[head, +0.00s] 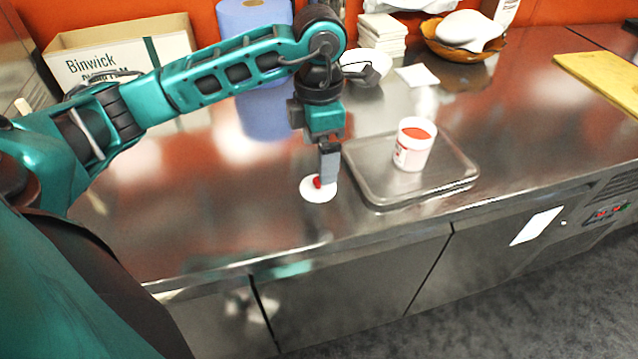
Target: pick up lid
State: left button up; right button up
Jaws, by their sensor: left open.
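The lid (314,193) is a white disc with a red spot on top, lying flat on the steel counter left of the metal tray. My left gripper (328,172) points straight down over the lid, its fingertips at or just above the red spot. It is open; its fingers line up in this view, so the gap is hard to see, and I cannot tell whether they touch the lid. A white tub (413,146) with red contents stands open and upright on the tray. My right gripper is not in view.
The metal tray (372,193) lies just right of the lid. A cardboard box (112,65), blue roll (250,18), white bowl (366,68), napkin stack (382,32) and orange bowl (440,48) stand at the back. A yellow board (606,82) is far right. The counter's front left is clear.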

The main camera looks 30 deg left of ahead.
aim_at(318, 184)
pick_arm(q)
jog(key=shift+w+a+f, duration=0.1)
jog(key=shift+a+f, duration=0.05)
jog(key=shift+f, duration=3.4)
jog(key=shift+c, duration=0.5)
jog(key=c, duration=1.1)
jog(key=shift+r, duration=0.1)
